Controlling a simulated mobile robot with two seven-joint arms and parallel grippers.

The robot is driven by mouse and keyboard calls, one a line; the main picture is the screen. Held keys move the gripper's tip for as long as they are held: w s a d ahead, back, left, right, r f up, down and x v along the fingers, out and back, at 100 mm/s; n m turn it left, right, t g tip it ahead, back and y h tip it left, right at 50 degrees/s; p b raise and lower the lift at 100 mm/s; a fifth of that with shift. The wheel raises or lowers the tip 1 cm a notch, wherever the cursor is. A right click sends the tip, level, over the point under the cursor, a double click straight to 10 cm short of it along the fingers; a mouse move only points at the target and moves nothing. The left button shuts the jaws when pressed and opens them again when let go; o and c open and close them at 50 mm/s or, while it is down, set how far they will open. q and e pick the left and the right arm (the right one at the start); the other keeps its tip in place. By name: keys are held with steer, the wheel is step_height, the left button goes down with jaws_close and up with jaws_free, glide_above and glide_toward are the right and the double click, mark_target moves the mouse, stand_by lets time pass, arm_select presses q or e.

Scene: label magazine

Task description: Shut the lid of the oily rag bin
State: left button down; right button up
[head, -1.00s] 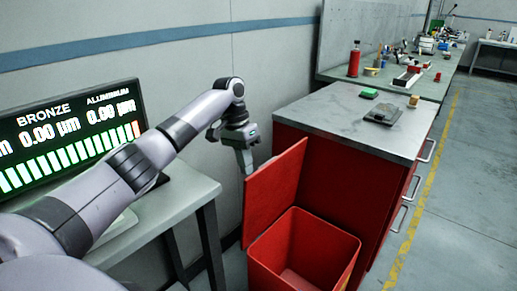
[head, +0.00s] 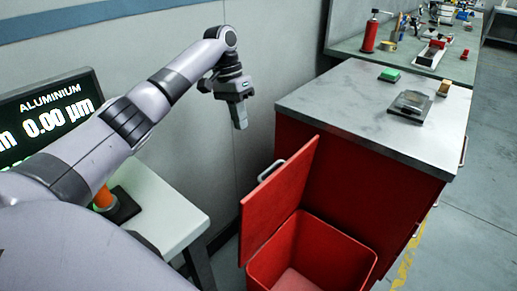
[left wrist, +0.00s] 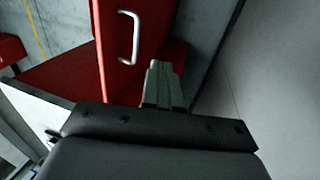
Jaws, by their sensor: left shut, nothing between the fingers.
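The red oily rag bin (head: 328,246) stands open at the bottom centre of the head view. Its red lid (head: 283,200) stands up, tilted, on the bin's left side, with a pale handle (head: 271,171) on its outer face near the top edge. My left gripper (head: 240,126) is shut and empty, pointing down, above and to the left of the lid. In the left wrist view the shut fingers (left wrist: 162,72) appear just right of the lid (left wrist: 118,72) and its handle (left wrist: 131,38); I cannot tell the exact gap. My right gripper is out of view.
A red cabinet (head: 365,150) with a grey top stands right behind the bin, bearing a green block (head: 390,75) and a dark plate (head: 411,103). A pale table (head: 165,215) and a display (head: 45,115) are at left. The wall is close behind my gripper.

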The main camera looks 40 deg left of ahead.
mark_target(266, 171)
arm_select(q)
steer(key=d+f, duration=0.6)
steer(key=f, duration=0.4)
steer(key=shift+f, duration=0.35)
steer(key=shift+d, duration=0.15)
steer(key=shift+s+d+r+p, duration=0.15)
steer(key=shift+d+p, duration=0.35)
steer(key=shift+d, duration=0.5)
steer(key=shift+d, duration=0.1)
